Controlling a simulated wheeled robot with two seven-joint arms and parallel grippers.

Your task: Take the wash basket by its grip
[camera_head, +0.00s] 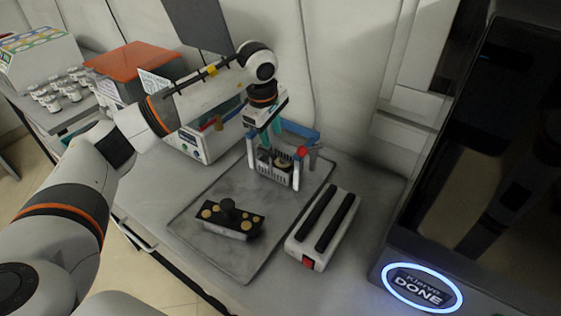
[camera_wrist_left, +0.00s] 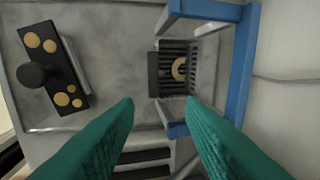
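The wash basket (camera_head: 270,176) is a small grey slatted basket at the back of the grey tray, beside a blue frame (camera_head: 300,131). In the left wrist view the basket (camera_wrist_left: 196,62) shows dark slats, a tan ring-like disc inside, and a dark block on its left side. I cannot make out for certain which part is its grip. My left gripper (camera_head: 267,140) hangs above the basket, pointing down. Its two teal fingers (camera_wrist_left: 160,104) are spread wide with nothing between them, and the basket lies beyond the tips. My right gripper is not in view.
A black holder with gold discs and a knob (camera_head: 232,214) sits on the tray (camera_head: 190,218). A white box with two black bars (camera_head: 322,228) stands right of it. A dark machine reading DONE (camera_head: 425,285) is at right. Vials (camera_head: 62,88) and an orange-topped box (camera_head: 135,58) are left.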

